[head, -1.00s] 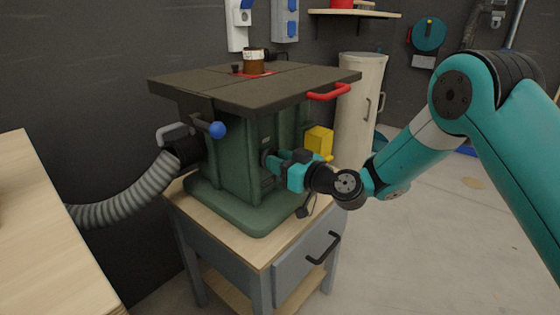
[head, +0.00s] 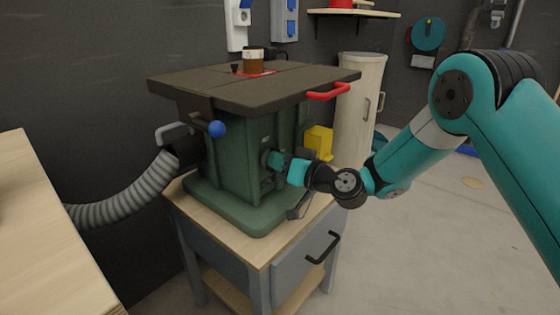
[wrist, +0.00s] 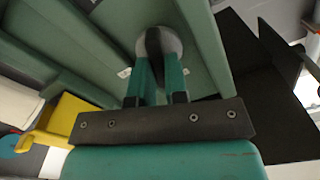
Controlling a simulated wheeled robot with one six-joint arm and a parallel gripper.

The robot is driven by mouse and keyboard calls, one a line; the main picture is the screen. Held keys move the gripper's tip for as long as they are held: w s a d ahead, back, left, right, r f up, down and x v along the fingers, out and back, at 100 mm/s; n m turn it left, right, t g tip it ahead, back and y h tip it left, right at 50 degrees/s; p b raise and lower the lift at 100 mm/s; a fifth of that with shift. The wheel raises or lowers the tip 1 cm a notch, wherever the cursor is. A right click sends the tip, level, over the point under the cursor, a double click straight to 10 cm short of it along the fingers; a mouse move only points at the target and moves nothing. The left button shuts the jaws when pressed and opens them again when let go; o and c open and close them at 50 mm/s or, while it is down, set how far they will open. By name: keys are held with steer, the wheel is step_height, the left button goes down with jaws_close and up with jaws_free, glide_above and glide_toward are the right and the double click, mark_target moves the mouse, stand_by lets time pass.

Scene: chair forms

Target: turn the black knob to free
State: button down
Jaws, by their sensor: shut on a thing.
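The black knob (wrist: 153,42) is a dark bar on a round grey plate, on the green side of the machine (wrist: 92,38) in the wrist view. My gripper (wrist: 158,68) is shut on the knob, one teal finger on each side of the bar. In the head view my gripper (head: 272,161) reaches the machine's green side (head: 237,160) from the right and hides most of the knob. Any free marking by the knob is too small to read.
A dark tabletop (head: 220,83) with a red handle (head: 328,92) overhangs above my gripper. A yellow box (head: 319,140) sits close behind it. The machine stands on a wooden-topped cabinet (head: 262,254). Open floor (head: 400,260) lies to the right.

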steer(key=m+p, duration=0.1)
steer(key=m, duration=0.3)
steer(key=m+p, duration=0.2)
steer(key=m, duration=0.2)
steer(key=m+p, duration=0.1)
steer(key=m, duration=0.4)
steer(key=shift+w+d+f, duration=0.1)
steer(key=shift+f, duration=0.15)
steer(key=shift+m+p, duration=0.3)
steer(key=shift+p, duration=0.05)
steer(key=c, duration=1.1)
jaws_free()
steer(key=shift+c, duration=0.2)
